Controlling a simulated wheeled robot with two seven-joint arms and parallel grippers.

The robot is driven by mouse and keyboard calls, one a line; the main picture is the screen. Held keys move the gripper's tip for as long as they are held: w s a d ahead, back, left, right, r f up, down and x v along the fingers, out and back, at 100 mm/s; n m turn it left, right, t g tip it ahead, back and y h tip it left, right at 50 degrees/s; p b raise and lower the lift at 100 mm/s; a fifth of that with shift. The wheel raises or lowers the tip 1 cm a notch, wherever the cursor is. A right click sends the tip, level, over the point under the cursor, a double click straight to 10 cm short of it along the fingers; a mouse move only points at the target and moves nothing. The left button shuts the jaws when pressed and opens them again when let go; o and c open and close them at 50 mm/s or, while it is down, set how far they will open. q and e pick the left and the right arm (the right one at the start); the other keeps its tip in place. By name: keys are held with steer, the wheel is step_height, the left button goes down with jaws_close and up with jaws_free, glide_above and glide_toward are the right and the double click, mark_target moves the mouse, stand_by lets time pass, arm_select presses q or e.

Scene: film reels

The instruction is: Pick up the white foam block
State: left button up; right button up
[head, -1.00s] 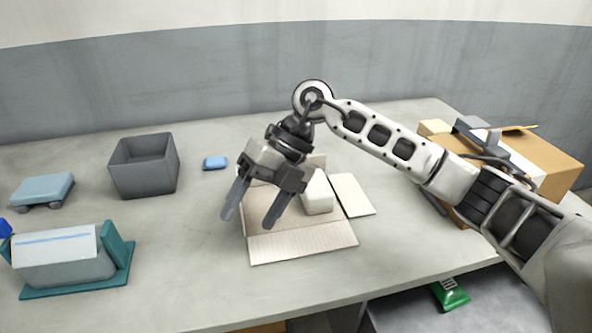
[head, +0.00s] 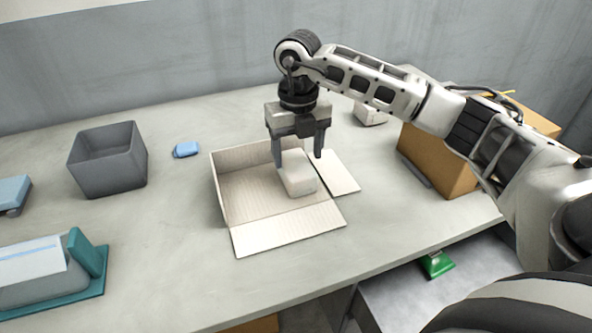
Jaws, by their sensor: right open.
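The white foam block (head: 298,178) stands in the right part of an open cardboard box (head: 245,190) on the table. My right gripper (head: 298,158) is open and points down over the block. One finger shows on each side of the block's upper part in the picture. I cannot tell whether the fingers touch it. The top of the block is partly behind the gripper. My left gripper is not in view.
A grey bin (head: 107,165) and a small blue item (head: 186,149) stand left of the box. A teal holder (head: 88,262) is at the front left. A brown carton (head: 437,165) stands at the right, under my arm. The table's front middle is clear.

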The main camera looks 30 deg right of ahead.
mark_target(297, 165)
steer(key=shift+a+f+p, duration=0.1)
steer(key=shift+f+p, duration=0.35)
steer(key=shift+f, duration=2.25)
steer(key=c, duration=0.7)
steer(key=shift+c, duration=0.2)
steer(key=shift+r, duration=0.1)
